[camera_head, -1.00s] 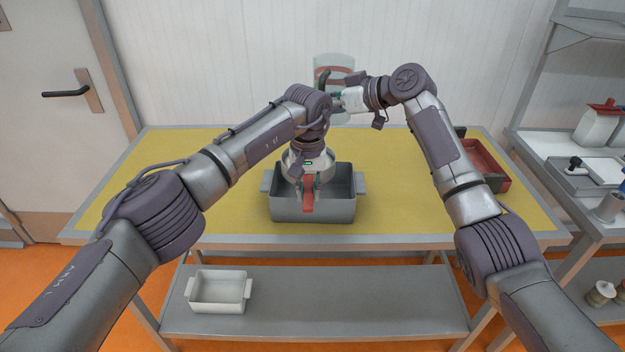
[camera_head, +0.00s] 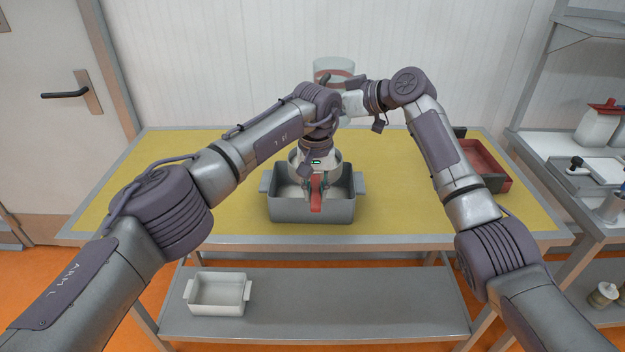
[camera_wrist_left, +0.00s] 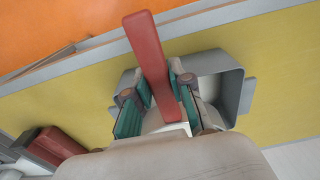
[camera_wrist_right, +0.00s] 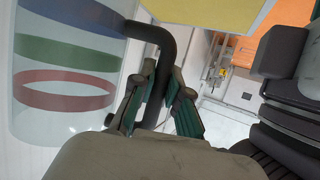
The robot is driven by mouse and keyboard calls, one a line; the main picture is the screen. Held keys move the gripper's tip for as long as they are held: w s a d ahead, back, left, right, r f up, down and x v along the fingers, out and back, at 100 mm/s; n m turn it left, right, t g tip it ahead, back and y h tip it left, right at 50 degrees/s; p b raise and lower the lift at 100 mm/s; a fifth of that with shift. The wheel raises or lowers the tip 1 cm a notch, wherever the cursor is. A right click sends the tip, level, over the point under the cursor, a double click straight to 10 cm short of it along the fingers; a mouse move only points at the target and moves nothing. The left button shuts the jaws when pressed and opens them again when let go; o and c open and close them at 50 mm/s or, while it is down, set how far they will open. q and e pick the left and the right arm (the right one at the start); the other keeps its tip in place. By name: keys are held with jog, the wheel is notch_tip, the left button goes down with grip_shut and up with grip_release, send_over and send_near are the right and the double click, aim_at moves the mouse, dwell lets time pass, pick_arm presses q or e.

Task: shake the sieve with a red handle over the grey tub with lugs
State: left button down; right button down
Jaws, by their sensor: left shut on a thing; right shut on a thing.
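The sieve (camera_head: 338,168) is a pale round ring with a red handle (camera_head: 316,198), seen over the grey tub with lugs (camera_head: 312,211) on the table. My left gripper (camera_head: 316,183) is shut on the red handle, which also shows between its fingers in the left wrist view (camera_wrist_left: 150,60). My arm and gripper hide much of the sieve and its inside. My right gripper (camera_wrist_right: 158,100) is shut on the dark handle (camera_wrist_right: 160,40) of a clear jug with coloured bands (camera_wrist_right: 65,85), held up behind my left wrist. The jug's top shows in the head view (camera_head: 333,68).
A red tray or box (camera_head: 485,165) lies at the table's right end. A white tub (camera_head: 219,293) stands on the lower shelf (camera_head: 330,310). The yellow table top (camera_head: 200,205) is clear left of the grey tub. A side bench with bottles stands at right.

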pick_arm(q)
jog(key=shift+d, duration=0.5)
pick_arm(e)
jog(key=shift+a, duration=0.15)
jog(key=shift+d+f, duration=0.2)
jog(key=shift+a, duration=0.2)
pick_arm(q)
jog(key=shift+b, duration=0.3)
pick_arm(e)
jog(key=shift+d+f, duration=0.1)
jog(key=shift+d, duration=0.1)
jog(key=shift+a, duration=0.2)
jog(key=shift+d, duration=0.2)
dwell(0.9)
pick_arm(q)
jog(key=shift+a+r, duration=0.1)
jog(key=shift+a, duration=0.05)
pick_arm(e)
jog(key=shift+a, duration=0.15)
